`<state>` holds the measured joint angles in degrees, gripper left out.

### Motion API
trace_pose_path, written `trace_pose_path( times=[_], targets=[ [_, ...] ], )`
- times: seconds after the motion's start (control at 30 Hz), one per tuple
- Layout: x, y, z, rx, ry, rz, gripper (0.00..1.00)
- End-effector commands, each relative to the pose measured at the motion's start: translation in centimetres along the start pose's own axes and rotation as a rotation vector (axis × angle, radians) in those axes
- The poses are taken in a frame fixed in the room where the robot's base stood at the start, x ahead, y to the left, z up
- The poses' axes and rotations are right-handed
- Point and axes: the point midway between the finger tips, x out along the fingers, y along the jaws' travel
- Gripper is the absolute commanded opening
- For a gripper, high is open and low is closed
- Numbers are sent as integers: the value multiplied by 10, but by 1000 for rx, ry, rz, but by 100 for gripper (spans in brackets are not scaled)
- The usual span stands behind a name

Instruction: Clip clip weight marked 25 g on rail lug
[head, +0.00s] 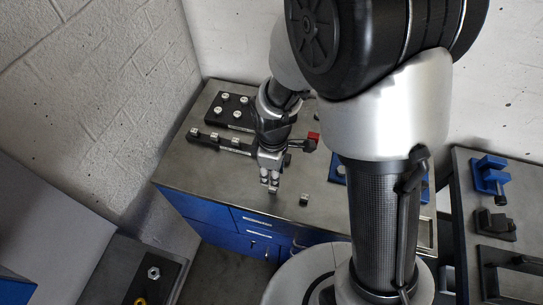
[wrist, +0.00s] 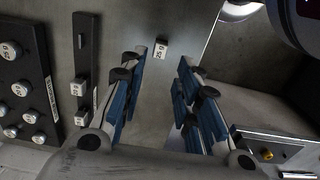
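A small block-shaped clip weight (head: 304,199) stands alone on the bench top near its front edge. In the wrist view this clip weight (wrist: 161,48) has a white face that appears to read 25. My gripper (head: 269,187) is open and empty, to the left of the weight in the head view. In the wrist view my gripper (wrist: 162,64) has its blue-padded fingers wide apart, with the weight beyond the tips, between their lines. I cannot make out the rail lug.
A black plate (head: 242,118) with several round weights lies at the back left of the bench (head: 190,165). A red part (head: 313,137) stands behind my gripper. My arm hides the bench's right part.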

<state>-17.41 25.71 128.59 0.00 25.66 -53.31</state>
Motion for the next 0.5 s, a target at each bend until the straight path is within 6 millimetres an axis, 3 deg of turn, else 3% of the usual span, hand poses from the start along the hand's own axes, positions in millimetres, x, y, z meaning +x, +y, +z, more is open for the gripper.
trace_pose_path(
  times=[0.5],
  targets=[
    [66, 0, 1, 3, -1, -1, 30]
  ],
)
